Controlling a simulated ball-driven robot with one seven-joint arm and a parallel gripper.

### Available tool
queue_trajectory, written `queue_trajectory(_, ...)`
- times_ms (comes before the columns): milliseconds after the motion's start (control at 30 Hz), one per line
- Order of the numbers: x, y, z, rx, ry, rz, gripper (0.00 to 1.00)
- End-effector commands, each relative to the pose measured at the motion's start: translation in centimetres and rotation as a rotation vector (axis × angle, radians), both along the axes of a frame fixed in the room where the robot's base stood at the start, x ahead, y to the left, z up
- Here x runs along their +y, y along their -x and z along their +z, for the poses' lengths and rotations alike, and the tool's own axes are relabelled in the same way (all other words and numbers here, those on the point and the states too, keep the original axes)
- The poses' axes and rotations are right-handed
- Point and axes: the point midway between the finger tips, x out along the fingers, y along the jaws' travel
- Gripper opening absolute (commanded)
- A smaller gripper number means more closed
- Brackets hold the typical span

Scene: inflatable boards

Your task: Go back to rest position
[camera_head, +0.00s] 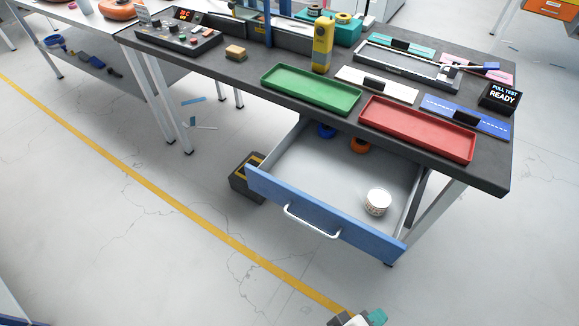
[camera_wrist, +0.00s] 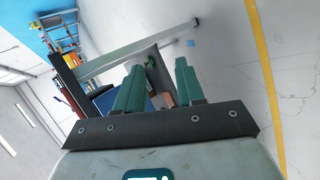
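My gripper (camera_wrist: 157,80) shows in the wrist view with its two teal fingers apart and nothing between them. In the head view only a small part of my arm's end, with a teal tip, shows at the bottom edge. It is low in the picture, in front of the open blue drawer (camera_head: 325,213) and apart from it. The wrist view is tilted, with table legs and floor beyond the fingers.
The dark workbench (camera_head: 215,62) holds a green tray (camera_head: 311,90), a red tray (camera_head: 417,128) and a yellow device (camera_head: 323,45). A white roll (camera_head: 377,201) lies in the drawer. A yellow line (camera_head: 150,180) crosses the open floor.

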Motion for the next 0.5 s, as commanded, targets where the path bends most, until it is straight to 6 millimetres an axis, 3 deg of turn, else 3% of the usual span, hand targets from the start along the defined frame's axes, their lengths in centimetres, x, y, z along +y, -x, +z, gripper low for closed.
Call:
queue_trajectory(33, -1.8, 0.2, 0.3, 0.030, -0.066, -0.070, 0.38)
queue_trajectory(200, -6.3, 1.6, 0.1, 0.107, -0.336, -0.267, 0.38)
queue_trajectory(500, -10.0, 3.5, 2.3, 0.085, -0.740, -0.445, 0.38)
